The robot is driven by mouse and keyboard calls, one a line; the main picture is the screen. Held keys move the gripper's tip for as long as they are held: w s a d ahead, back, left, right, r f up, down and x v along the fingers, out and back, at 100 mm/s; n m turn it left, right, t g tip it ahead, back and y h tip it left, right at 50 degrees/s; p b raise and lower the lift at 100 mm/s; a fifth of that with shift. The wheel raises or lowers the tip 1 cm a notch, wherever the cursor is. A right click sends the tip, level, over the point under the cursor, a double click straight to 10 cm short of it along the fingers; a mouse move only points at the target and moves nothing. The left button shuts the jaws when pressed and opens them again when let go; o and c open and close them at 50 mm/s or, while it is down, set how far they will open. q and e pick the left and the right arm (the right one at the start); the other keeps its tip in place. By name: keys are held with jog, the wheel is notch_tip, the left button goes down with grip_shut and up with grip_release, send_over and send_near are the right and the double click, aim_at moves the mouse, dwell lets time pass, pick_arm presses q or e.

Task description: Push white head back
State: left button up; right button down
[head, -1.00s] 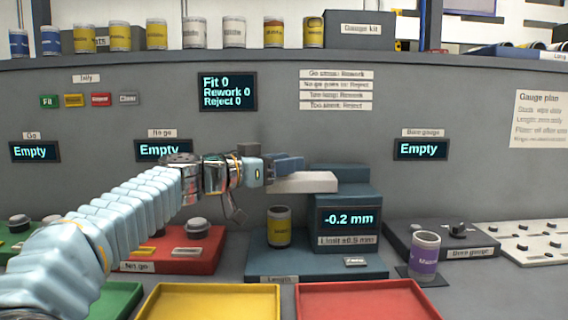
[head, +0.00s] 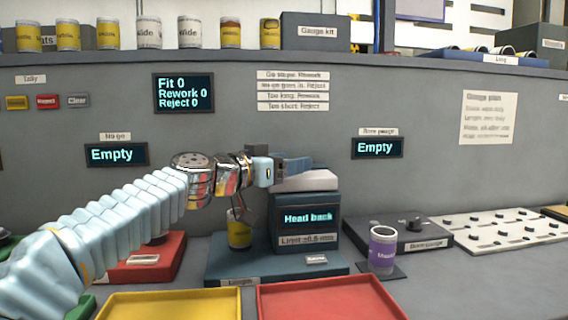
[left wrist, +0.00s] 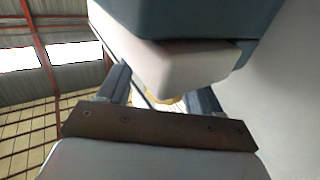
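The white head (head: 308,181) sits on the blue-grey length gauge, back over its housing, and the gauge screen (head: 308,217) reads "Head back". My left gripper (head: 292,167) is at the head's left side, with its blue fingers overlapping the head in the picture. In the left wrist view the fingers (left wrist: 160,98) stand apart, and the white head (left wrist: 180,65) shows just beyond them. Whether they touch it is hard to tell. A yellow-labelled can (head: 239,236) stands on the gauge base (head: 225,265), partly hidden by my gripper. My right gripper is not in view.
A purple can (head: 382,252) stands right of the gauge, in front of the bore gauge (head: 425,232). Yellow (head: 170,305) and red (head: 330,300) trays lie in front. A red no-go block (head: 150,262) is at left. Several cans line the shelf above.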

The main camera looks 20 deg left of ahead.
pick_arm(q)
jog(key=shift+a, duration=0.1)
jog(key=shift+s+a+f, duration=0.1)
jog(key=shift+s, duration=0.15)
jog(key=b+v, duration=0.5)
jog(key=v, duration=0.8)
jog(key=shift+s, duration=0.15)
